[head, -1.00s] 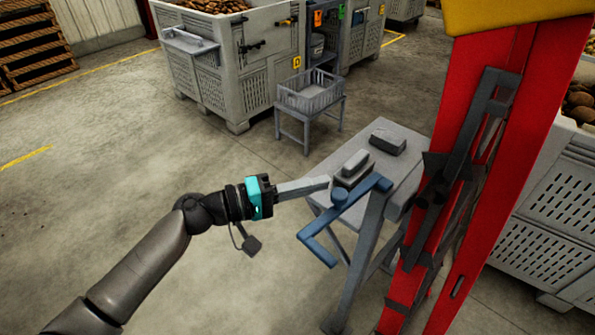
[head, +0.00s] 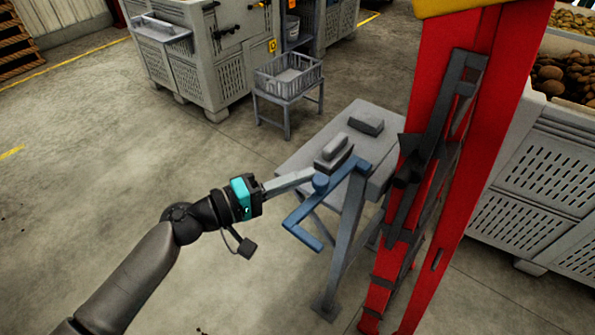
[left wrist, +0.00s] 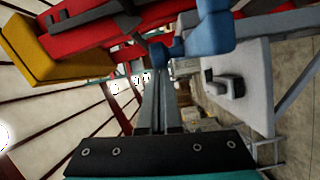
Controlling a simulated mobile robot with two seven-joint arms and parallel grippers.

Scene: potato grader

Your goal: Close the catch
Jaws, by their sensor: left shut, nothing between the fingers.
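A blue bent lever (head: 347,176) with a round boss is at a grey post beside the red machine frame (head: 446,190). Its lower arm ends in a bar at the lower left. My left gripper (head: 311,174) is shut and empty, its fingertips close to the boss; I cannot tell if they touch. In the left wrist view, the shut fingers (left wrist: 160,98) point at blue parts (left wrist: 213,30) of the lever. A dark linkage (head: 432,140) runs along the red frame. I cannot tell which part is the catch. My right gripper is not in view.
Large grey bins (head: 205,70) stand at the back and right. The floor at left is clear.

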